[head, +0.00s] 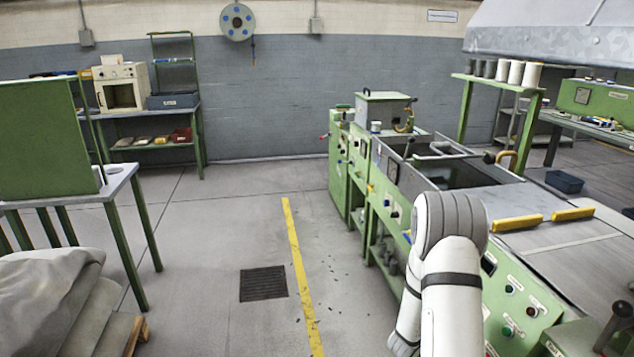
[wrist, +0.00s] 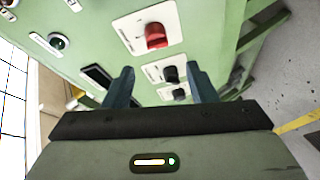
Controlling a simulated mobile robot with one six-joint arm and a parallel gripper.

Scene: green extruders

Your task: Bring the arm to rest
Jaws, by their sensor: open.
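My gripper (wrist: 160,88) shows in the wrist view with its two dark blue fingers apart and nothing between them. Beyond the fingers is a green control panel (wrist: 218,45) with a red knob (wrist: 156,36) and black knobs (wrist: 170,74). I cannot tell how far the fingertips are from the panel. In the head view my white arm bends down in front of the green extruder machine (head: 520,303). The gripper itself is hidden in that view.
The machine's metal top (head: 565,240) has two yellow bars (head: 517,223). A floor drain (head: 263,284) and a yellow line (head: 297,260) lie on open floor left of the machine. A table (head: 118,178) and grey sacks (head: 60,300) stand at the left.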

